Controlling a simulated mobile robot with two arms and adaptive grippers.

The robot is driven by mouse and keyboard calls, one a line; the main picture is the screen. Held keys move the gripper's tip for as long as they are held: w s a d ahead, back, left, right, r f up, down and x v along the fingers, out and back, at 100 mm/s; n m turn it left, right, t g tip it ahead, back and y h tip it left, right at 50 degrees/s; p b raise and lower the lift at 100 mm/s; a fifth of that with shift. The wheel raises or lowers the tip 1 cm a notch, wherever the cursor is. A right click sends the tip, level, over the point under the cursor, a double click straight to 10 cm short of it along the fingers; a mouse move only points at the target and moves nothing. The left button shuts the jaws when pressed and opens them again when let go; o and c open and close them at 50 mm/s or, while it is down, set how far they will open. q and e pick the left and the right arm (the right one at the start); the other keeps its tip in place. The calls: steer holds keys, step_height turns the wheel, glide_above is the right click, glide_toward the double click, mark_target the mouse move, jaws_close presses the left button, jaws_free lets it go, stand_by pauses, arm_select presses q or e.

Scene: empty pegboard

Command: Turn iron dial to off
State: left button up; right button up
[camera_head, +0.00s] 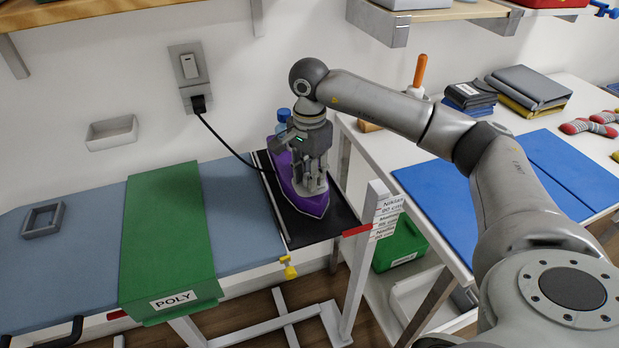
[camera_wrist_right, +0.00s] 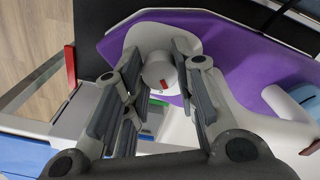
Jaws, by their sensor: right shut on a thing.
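The purple and white iron (camera_head: 312,203) lies flat on the black rest (camera_head: 342,222) at the end of the ironing board. It also fills the upper part of the right wrist view (camera_wrist_right: 225,50). Its round white dial (camera_wrist_right: 158,70) has a red mark near its lower edge in that view. My right gripper (camera_head: 311,188) points down over the iron, and its fingers (camera_wrist_right: 157,68) are shut on the dial, one on each side. The dial is hidden by the gripper in the head view. My left gripper is not in view.
A green POLY cloth (camera_head: 165,235) hangs over the blue board (camera_head: 80,262). The black cord runs from the wall socket (camera_head: 190,78) to the iron. A white table (camera_head: 465,140) with a blue mat (camera_head: 425,200) and folded clothes (camera_head: 527,85) stands on the right.

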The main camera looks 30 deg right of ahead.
steer(key=n+b, duration=0.2)
steer(key=n, duration=0.3)
steer(key=shift+n, duration=0.3)
steer(key=shift+n+b, duration=0.6)
steer(key=shift+n, duration=1.7)
steer(key=o, duration=1.1)
steer(key=shift+c, duration=0.2)
steer(key=shift+r, duration=0.15)
step_height(320, 180, up, 7)
steer(key=shift+r, duration=0.15)
